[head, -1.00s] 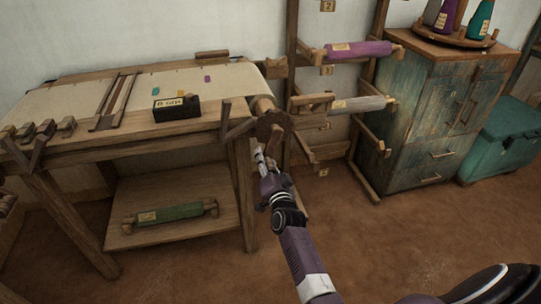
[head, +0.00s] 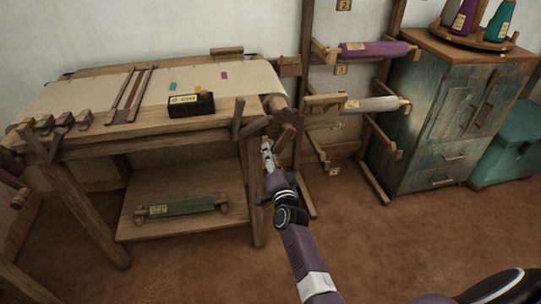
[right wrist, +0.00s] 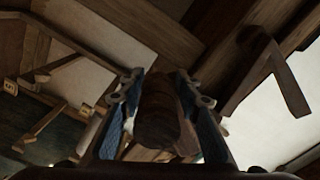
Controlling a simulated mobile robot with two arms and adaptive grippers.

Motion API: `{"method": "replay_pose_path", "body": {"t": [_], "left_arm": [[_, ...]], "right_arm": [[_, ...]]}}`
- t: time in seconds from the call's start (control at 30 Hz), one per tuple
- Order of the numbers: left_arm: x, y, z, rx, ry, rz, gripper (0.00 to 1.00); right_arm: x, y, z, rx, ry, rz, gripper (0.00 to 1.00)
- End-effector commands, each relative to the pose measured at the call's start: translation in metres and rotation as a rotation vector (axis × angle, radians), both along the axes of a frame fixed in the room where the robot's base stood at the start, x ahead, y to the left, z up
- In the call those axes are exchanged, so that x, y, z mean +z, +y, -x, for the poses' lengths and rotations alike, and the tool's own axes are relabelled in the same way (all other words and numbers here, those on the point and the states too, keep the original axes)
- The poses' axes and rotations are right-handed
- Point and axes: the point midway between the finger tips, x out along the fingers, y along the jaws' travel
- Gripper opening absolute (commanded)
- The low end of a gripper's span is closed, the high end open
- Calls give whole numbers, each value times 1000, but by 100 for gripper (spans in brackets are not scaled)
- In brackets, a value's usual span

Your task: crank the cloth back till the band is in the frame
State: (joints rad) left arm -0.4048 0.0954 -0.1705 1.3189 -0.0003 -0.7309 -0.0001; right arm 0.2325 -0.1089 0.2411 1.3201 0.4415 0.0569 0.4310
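The pale cloth (head: 75,97) lies stretched over the loom and curves over a roller at its right end. Teal (head: 173,86), yellow (head: 197,89) and purple (head: 225,76) patches show on it. A black block (head: 191,104) with a cream label stands at the cloth's near edge. A pair of wooden bars (head: 130,95) crosses the cloth to the left. A dark toothed wheel (head: 285,124) sits at the roller's near end. My right gripper (head: 267,146) is beside it. In the right wrist view, its blue fingers (right wrist: 162,95) close around a brown wooden handle (right wrist: 160,112). My left gripper is out of view.
A rack with purple (head: 375,49) and grey (head: 372,104) rolls stands right of the loom. A weathered cabinet (head: 445,120) and teal chest (head: 505,145) are farther right. A green roll (head: 180,207) lies on the loom's lower shelf (head: 165,228). Floor in front is clear.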

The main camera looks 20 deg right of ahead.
Motion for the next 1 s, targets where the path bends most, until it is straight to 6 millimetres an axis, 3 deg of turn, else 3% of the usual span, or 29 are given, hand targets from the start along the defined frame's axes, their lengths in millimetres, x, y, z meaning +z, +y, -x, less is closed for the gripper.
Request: {"method": "replay_pose_path", "body": {"t": [0.1,0.43,0.8,1.0], "left_arm": [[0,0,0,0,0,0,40],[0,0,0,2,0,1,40],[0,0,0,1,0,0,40],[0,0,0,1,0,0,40]], "right_arm": [[-3,-1,1,-1,4,1,42],[-1,1,5,0,2,4,42],[-2,12,57,-1,5,2,42],[-2,16,72,-2,3,2,42]]}}
